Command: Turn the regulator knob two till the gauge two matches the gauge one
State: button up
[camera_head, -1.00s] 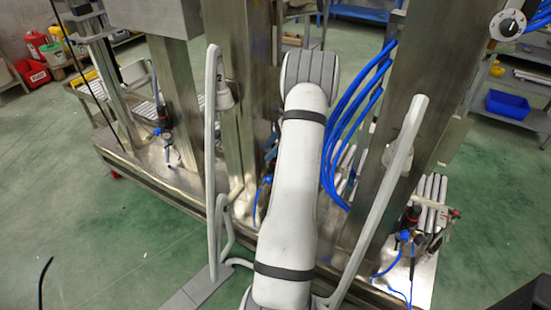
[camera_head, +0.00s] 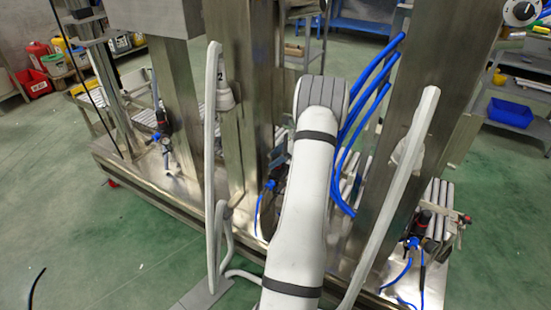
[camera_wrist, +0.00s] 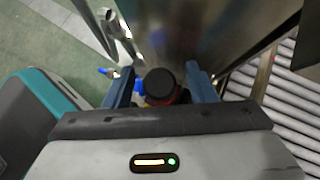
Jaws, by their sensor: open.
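In the wrist view, a round black regulator knob (camera_wrist: 160,82) with a red ring under it sits between the two fingers of my gripper (camera_wrist: 160,75). The fingers are open, one on each side; I cannot tell whether either touches it. A blue fitting (camera_wrist: 106,71) lies left of the knob. In the head view my arm hides my gripper. One regulator with a small gauge (camera_head: 167,145) stands at the left post, and another regulator (camera_head: 424,222) stands at the right. I cannot tell which gauge is one or two, and no reading is legible.
A steel post (camera_wrist: 210,28) rises close beyond the knob, and metal rollers (camera_wrist: 295,90) lie right. In the head view, blue hoses (camera_head: 365,120) hang beside my arm. A black selector dial (camera_head: 521,12) is at the upper right.

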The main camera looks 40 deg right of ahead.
jog(key=c, duration=0.9)
jog(key=shift+w, duration=0.1)
jog(key=shift+c, duration=0.4)
